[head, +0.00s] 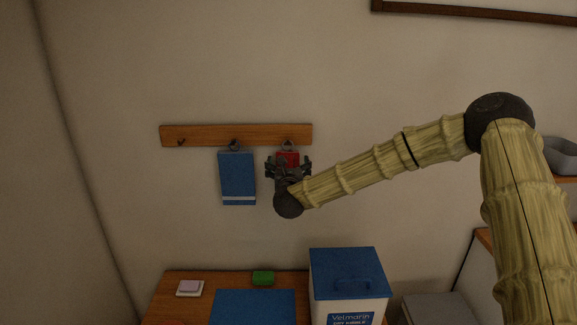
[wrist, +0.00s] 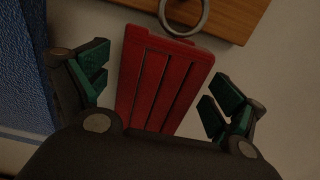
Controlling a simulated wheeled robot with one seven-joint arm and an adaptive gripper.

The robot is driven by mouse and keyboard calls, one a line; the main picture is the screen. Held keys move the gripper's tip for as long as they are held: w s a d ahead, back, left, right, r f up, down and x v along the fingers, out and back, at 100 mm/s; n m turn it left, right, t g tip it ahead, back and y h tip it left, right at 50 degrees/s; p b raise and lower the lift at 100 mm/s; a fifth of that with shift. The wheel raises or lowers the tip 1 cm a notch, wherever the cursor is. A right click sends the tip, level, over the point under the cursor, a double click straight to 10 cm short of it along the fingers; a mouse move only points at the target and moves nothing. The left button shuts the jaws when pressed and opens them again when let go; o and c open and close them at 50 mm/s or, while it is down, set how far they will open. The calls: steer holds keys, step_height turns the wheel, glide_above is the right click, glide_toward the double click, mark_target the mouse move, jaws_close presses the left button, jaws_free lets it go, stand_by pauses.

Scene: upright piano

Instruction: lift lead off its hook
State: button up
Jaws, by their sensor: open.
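The lead, as far as I can tell, is the red, ribbed, flat item (head: 288,158) hanging from the right hook of the wooden rail. In the wrist view the red item (wrist: 164,82) hangs below a grey metal ring (wrist: 184,14). My gripper (head: 289,168) is in front of it in the head view and hides its lower part. In the wrist view my gripper (wrist: 157,90) is open, with one green-padded finger to each side of the red item. A gap shows between each finger and the item.
A blue item (head: 237,178) with a pale stripe hangs on the middle hook, close left of my gripper. The wooden rail (head: 205,134) has a bare left hook. Below are a blue-lidded box (head: 346,272), a blue mat (head: 252,308) and a green block (head: 263,278).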

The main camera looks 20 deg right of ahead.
steer(key=shift+w, duration=0.25)
steer(key=c, duration=1.2)
steer(key=shift+o, duration=0.2)
steer(key=shift+r, duration=1.25)
steer(key=shift+s, duration=0.1)
steer(key=shift+b+v, duration=1.9)
steer(key=shift+v, duration=1)
steer(key=shift+b+v, duration=1.15)
steer(key=shift+v, duration=1.35)
